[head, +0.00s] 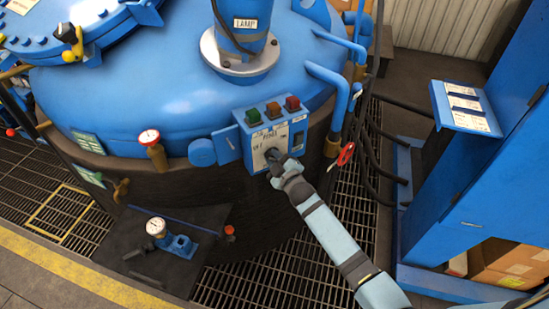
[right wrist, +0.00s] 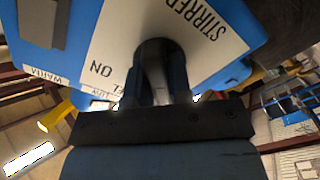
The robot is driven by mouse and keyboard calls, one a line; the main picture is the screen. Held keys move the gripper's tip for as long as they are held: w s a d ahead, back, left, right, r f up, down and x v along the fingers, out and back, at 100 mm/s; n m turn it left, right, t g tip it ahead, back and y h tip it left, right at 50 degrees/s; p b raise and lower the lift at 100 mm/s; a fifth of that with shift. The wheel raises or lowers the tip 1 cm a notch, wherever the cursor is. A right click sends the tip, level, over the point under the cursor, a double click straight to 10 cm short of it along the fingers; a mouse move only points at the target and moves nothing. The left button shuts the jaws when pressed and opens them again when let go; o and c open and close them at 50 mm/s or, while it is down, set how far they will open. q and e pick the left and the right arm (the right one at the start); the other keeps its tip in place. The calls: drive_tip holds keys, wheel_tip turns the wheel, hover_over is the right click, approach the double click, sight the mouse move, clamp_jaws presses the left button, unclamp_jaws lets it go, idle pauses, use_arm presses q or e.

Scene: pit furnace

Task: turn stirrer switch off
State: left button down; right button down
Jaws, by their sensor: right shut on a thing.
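The stirrer switch is on a blue control box (head: 270,130) mounted on the side of the big blue vessel (head: 150,100). The box has a white label plate, and the right wrist view shows "STIRRER" and "ON" on the plate (right wrist: 120,50). My right gripper (head: 274,160) reaches the plate from below right. In the right wrist view its fingers (right wrist: 160,85) are shut on the dark round switch knob (right wrist: 157,52). The fingers hide most of the knob in the head view, so its exact setting cannot be told. My left gripper is not in view.
A red-handled valve (head: 346,153) and hoses are to the right. A gauge (head: 156,227) stands below left. A blue cabinet (head: 480,180) is at the right.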

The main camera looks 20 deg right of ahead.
drive_tip(key=c, duration=1)
unclamp_jaws()
drive_tip(key=shift+c, duration=0.2)
drive_tip(key=v, duration=1.3)
drive_tip(key=shift+s, duration=0.4)
drive_tip(key=s+a+m+g+p, duration=0.2)
drive_tip(key=s+m+g+p, duration=0.4)
drive_tip(key=s, duration=1.5)
drive_tip(key=m+p, duration=0.2)
drive_tip(key=p, duration=0.1)
drive_tip(key=shift+s+r+m+g+h, duration=0.2)
drive_tip(key=shift+r+m+g+h, duration=0.1)
drive_tip(key=shift+r, duration=0.1)
